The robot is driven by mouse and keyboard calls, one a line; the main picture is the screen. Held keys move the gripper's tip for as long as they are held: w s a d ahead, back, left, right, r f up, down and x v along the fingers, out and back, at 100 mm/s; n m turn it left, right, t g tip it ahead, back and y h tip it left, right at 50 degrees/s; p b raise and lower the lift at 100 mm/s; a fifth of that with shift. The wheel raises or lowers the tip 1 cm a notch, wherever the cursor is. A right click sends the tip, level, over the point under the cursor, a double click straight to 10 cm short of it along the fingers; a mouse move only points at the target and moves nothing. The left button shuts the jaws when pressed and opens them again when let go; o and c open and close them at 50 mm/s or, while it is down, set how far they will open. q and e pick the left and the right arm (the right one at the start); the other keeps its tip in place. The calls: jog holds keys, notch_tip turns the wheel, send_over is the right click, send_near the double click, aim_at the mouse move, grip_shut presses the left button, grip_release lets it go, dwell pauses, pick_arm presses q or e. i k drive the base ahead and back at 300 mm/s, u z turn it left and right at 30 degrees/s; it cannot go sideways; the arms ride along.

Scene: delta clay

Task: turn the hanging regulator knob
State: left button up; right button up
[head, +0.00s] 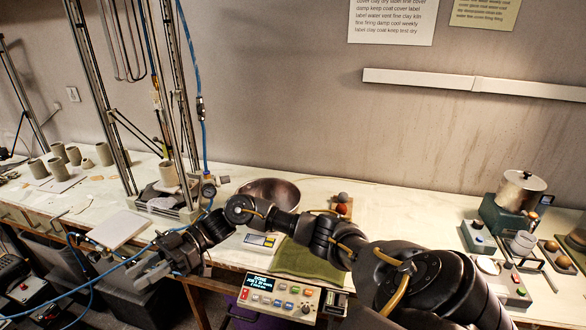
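A blue hose (193,60) hangs down in front of the wall, with a small dark inline fitting (200,108) partway down. At its lower end, just above the bench, is a grey rounded fitting (208,189) that looks like the hanging regulator; its knob is too small to make out clearly. My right arm reaches across from the right. My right gripper (143,270) is at the bench's front edge, below and left of that fitting and apart from it. Its pale fingers point left, look spread, and hold nothing visible. My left gripper is out of view.
A steel bowl (272,190), a control panel (278,297) and a green cloth (305,262) are near my arm. Clay cups (58,168) stand at left; a metal pot (520,190) stands at right. A blue cable passes the gripper.

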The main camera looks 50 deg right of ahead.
aim_at(225, 179)
jog(key=z, duration=1.05)
jog(key=i, duration=1)
